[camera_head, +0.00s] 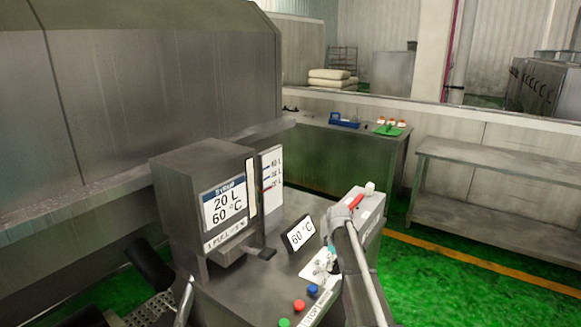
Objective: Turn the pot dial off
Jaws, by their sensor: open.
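I cannot pick out my gripper in the head view. The grey control stand (228,290) is in the lower middle. A small white plate (315,270) on its top carries a small light-coloured fitting that may be the pot dial. It is too small to tell its setting. A tilted black-framed display (300,234) reading "60 °C" stands just behind the plate. A green button (284,322), a red button (299,305) and a blue button (312,290) are in front of it.
A grey syrup dispenser (180,200) reading "20 L 60 °C" stands at the left of the stand.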

